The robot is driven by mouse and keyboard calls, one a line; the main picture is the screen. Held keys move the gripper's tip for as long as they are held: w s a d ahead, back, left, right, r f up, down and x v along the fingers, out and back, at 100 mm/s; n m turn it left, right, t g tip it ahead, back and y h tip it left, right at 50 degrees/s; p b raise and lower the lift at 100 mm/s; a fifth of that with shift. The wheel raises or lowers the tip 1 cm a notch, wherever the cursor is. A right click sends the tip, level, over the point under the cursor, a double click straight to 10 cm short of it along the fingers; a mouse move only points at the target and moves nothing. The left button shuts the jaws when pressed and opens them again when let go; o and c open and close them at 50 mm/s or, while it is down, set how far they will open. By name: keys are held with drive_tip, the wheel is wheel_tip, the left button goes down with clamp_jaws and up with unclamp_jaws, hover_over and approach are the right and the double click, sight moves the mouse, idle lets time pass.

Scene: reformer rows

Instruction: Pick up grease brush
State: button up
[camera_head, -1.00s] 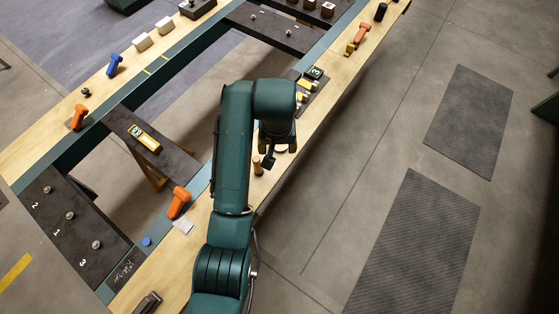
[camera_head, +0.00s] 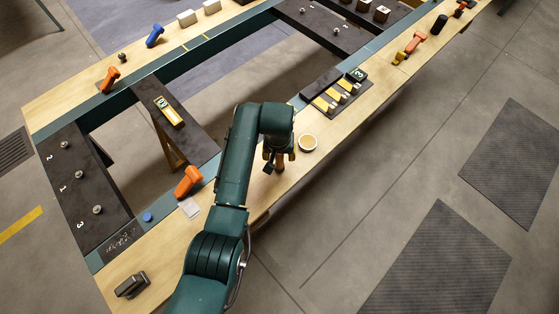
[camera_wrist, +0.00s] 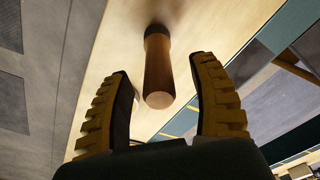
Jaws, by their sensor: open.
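The grease brush (camera_wrist: 157,75) shows in the wrist view as a round wooden handle with a dark lower end, standing on the light wood bench top. Its handle end points toward the camera. My gripper (camera_wrist: 162,68) is open, with one yellow-and-black ribbed finger on each side of the handle; a gap shows on both sides. In the head view my gripper (camera_head: 279,153) is low over the front bench, and part of the brown handle (camera_head: 281,161) shows beneath it, mostly hidden.
A round tin (camera_head: 308,143) stands close right of my gripper. A dark tray (camera_head: 335,94) with yellow pieces lies farther along the bench. An orange-handled tool (camera_head: 188,181) and a pale pad (camera_head: 189,207) are to the left. The bench's front edge is near.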

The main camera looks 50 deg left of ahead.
sight(279, 160)
drive_tip(key=f, duration=0.4)
drive_tip(key=shift+w+a+b, duration=0.15)
drive_tip(key=shift+w+b, duration=0.05)
drive_tip(key=shift+b, duration=0.15)
clamp_jaws()
